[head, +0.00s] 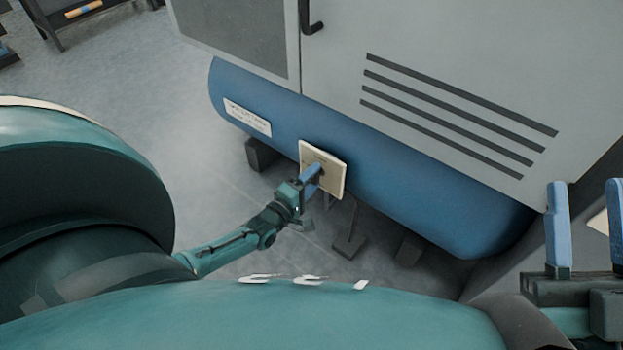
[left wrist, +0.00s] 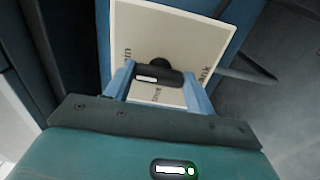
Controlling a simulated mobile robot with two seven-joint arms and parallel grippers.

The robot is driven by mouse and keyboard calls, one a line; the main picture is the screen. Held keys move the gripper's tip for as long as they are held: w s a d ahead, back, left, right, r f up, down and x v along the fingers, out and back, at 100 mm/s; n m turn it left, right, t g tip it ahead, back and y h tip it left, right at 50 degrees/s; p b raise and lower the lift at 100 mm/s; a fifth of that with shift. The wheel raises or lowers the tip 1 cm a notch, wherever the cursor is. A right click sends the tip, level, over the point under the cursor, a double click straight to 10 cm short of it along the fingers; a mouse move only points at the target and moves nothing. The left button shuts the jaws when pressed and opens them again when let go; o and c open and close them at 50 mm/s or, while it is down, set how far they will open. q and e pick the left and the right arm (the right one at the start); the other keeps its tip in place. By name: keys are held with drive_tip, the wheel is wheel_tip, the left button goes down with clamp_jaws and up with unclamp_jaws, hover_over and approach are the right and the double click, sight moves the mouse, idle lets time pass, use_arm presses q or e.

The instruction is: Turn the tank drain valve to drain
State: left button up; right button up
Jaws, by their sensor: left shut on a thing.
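The drain valve has a black handle (left wrist: 150,76) with a white mark, in front of a cream label plate (head: 333,170). The plate sits on the side of a blue tank (head: 390,200). In the left wrist view the plate (left wrist: 190,38) carries partly hidden lettering at the handle's left, right and below. My left gripper (head: 314,177) is shut on the handle, which lies crosswise between its blue fingers. In the head view the fingers mostly hide the handle. My right gripper (head: 587,212) is at the right edge, fingers apart and empty, away from the valve.
A grey cabinet (head: 430,50) with dark slots and a black door handle (head: 312,24) stands above the tank. A white label (head: 248,118) is on the tank's left part. Dark feet stand below the tank. Grey floor (head: 130,75) is open at the left.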

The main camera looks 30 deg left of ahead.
idle(0.3)
use_arm(q)
drive_tip(key=o, duration=0.9)
drive_tip(key=shift+o, duration=0.4)
use_arm(e)
drive_tip(key=shift+r, duration=0.1)
use_arm(q)
drive_tip(key=shift+s, duration=0.15)
drive_tip(key=s+a+p, duration=0.1)
drive_tip(key=s+p, duration=0.3)
drive_tip(key=s, duration=0.9)
use_arm(e)
drive_tip(key=f+m+h, duration=0.1)
drive_tip(key=f+m+g+h, duration=0.1)
drive_tip(key=f+m+h, duration=0.1)
drive_tip(key=s+f+m+h, duration=0.1)
drive_tip(key=f, duration=0.1)
drive_tip(key=shift+a+f+g, duration=0.15)
drive_tip(key=shift+a+g, duration=0.1)
drive_tip(key=shift+g, duration=0.15)
use_arm(q)
drive_tip(key=shift+w+r, duration=0.1)
